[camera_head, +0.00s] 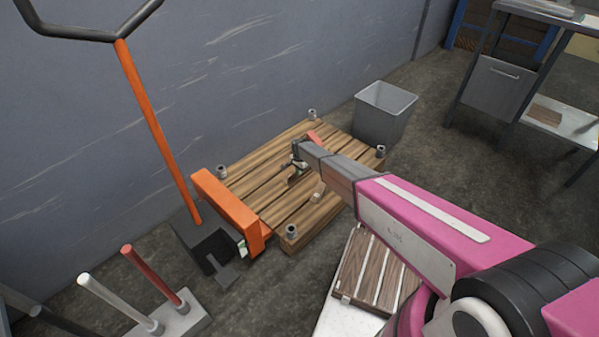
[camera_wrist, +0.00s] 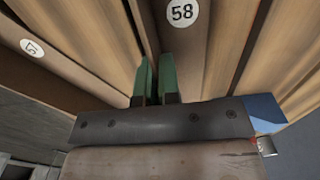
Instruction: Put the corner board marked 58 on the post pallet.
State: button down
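The post pallet (camera_head: 262,185) is a wooden slatted pallet with short grey posts at its corners, and it stands by the wall. My gripper (camera_head: 298,168) is low over its middle. In the wrist view the two green fingertips (camera_wrist: 156,80) are close together, with the thin edge of a brown board running between them. The corner board marked 58 (camera_wrist: 169,28) carries a round white label just beyond the fingertips. It looks held by that edge; its far end is out of view. Another labelled brown board (camera_wrist: 70,62) lies to the left.
An orange pallet jack (camera_head: 222,205) sits at the pallet's left end. A grey bin (camera_head: 384,112) stands behind its right side. A second slatted pallet (camera_head: 366,270) is at lower centre, partly behind my arm. A stand with upright rods (camera_head: 180,318) is at lower left.

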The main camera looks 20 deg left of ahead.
jog(key=shift+f, duration=0.65)
jog(key=c, duration=1.3)
grip_release()
jog(key=shift+c, duration=0.2)
notch_tip(320, 180, up, 13)
jog(key=s+d+r+n, duration=0.1)
jog(key=d+r, duration=0.4)
jog(key=d, duration=0.7)
jog(key=s+d+r, duration=0.1)
jog(key=d+r, duration=0.3)
jog(key=d, duration=0.8)
jog(key=s+d+r+n, duration=0.1)
jog(key=d+r, duration=0.4)
jog(key=d, duration=0.8)
jog(key=s+d+r, duration=0.3)
jog(key=s+d, duration=0.2)
jog(key=d, duration=0.3)
jog(key=s+d+r+n, duration=0.1)
jog(key=s+d+r, duration=0.3)
jog(key=d, duration=0.5)
jog(key=s+d+r+n, duration=0.1)
jog(key=s+d+r, duration=0.2)
jog(key=s+d, duration=0.3)
jog(key=d, duration=0.2)
jog(key=shift+s+d+r, duration=0.25)
jog(key=shift+d+r, duration=0.05)
jog(key=shift+d, duration=0.1)
